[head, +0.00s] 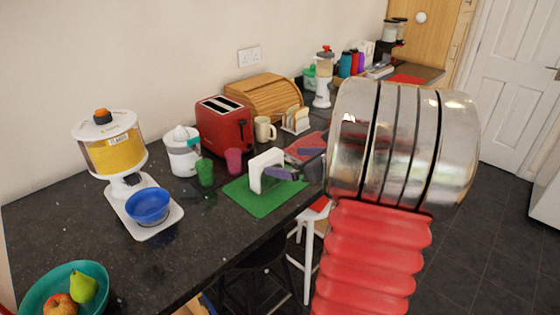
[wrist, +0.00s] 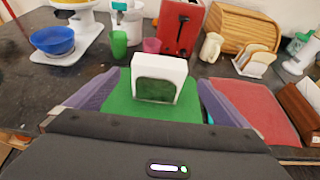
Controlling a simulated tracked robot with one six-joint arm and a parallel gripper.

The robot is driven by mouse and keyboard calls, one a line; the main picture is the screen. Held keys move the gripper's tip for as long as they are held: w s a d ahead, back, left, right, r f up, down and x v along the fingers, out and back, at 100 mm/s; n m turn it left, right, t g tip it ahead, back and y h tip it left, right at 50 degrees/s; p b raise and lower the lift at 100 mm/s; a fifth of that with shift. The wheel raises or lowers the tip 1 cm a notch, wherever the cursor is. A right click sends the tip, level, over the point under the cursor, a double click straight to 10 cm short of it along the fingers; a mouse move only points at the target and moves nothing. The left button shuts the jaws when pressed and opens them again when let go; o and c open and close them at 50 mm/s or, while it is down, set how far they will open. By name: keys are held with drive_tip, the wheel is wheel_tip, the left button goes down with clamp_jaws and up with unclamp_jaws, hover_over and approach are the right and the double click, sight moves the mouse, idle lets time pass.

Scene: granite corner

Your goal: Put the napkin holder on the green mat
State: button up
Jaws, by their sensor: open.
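The white napkin holder (head: 264,169) stands upright on the green mat (head: 258,203), toward the mat's back in the wrist view. In the wrist view the napkin holder (wrist: 160,68) is a white frame with an opening through which green shows. My gripper (head: 288,163) is open, with its purple-grey fingers spread to the left and right of the holder. In the wrist view the fingers of my gripper (wrist: 152,98) lie apart from the holder's sides. The near part of the green mat (wrist: 190,108) is partly hidden by my gripper.
A green cup (head: 205,172) and a pink cup (head: 233,161) stand behind the mat, with a red toaster (head: 224,126) beyond. A red mat (wrist: 250,105) lies to the right. A cereal dispenser (head: 110,145) with a blue bowl (head: 147,206) stands left.

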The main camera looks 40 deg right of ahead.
drive_tip(key=shift+v, duration=0.75)
drive_tip(key=a+r+n+g+y, duration=0.1)
drive_tip(key=a+n+g+y, duration=0.4)
drive_tip(key=a+n, duration=1.55)
drive_tip(key=s+a+n+g+h, duration=0.3)
drive_tip(key=s+a+n+h, duration=0.2)
drive_tip(key=s+a+n, duration=0.8)
drive_tip(key=a+r+n, duration=0.1)
drive_tip(key=a+n, duration=0.1)
drive_tip(key=a, duration=0.2)
drive_tip(key=shift+s+a, duration=0.4)
